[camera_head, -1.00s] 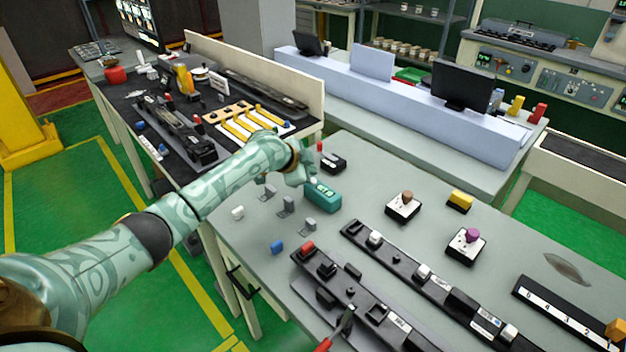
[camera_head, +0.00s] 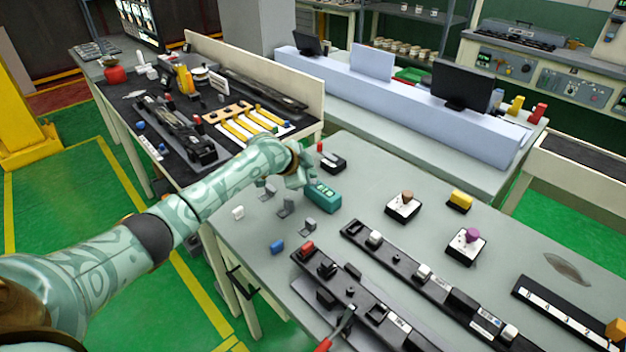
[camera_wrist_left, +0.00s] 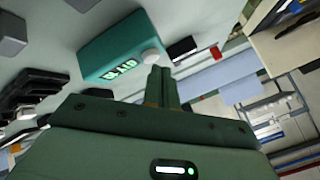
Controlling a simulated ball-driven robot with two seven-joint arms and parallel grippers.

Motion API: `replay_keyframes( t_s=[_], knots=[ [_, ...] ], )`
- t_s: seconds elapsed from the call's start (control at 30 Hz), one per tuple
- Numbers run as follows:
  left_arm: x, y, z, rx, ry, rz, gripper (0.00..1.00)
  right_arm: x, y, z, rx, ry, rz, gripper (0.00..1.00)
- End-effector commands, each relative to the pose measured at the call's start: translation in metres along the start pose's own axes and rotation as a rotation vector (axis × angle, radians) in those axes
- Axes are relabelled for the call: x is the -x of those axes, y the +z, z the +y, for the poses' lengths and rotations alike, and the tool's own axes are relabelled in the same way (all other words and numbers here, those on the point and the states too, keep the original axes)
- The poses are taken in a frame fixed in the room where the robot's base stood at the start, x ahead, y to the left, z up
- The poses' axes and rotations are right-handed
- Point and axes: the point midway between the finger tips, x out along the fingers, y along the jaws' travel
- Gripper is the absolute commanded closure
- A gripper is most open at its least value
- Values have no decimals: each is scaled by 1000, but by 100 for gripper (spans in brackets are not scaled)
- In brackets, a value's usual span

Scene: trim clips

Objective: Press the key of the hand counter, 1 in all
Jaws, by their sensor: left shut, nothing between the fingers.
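The hand counter (camera_head: 323,196) is a teal box with a lit green display, standing on the grey table near its far left part. In the left wrist view the counter (camera_wrist_left: 115,47) shows its display, whose digits I cannot read surely, and a round whitish key (camera_wrist_left: 151,57) at its near end. My left gripper (camera_head: 303,182) is at the counter's left end in the head view. In the wrist view its fingers (camera_wrist_left: 161,72) are together and empty, right beside the key; I cannot tell whether they touch it. My right gripper is not in view.
A black block with a red part (camera_head: 332,161) stands just behind the counter. Small grey clips (camera_head: 286,207) lie in front of it. Black rails (camera_head: 430,275) and two white-based knobs (camera_head: 403,207) are to the right. The table between them is clear.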

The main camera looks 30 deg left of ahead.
Motion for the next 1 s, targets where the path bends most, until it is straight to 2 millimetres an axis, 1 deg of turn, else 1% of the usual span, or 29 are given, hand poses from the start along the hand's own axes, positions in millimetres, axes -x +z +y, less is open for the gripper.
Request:
replay_keyframes(
  t_s=[0.7,1.0],
  knots=[
    [-6,4,5,0,1,0,100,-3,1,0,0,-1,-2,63],
    [-6,4,5,0,1,-1,100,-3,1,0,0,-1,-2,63]
  ],
)
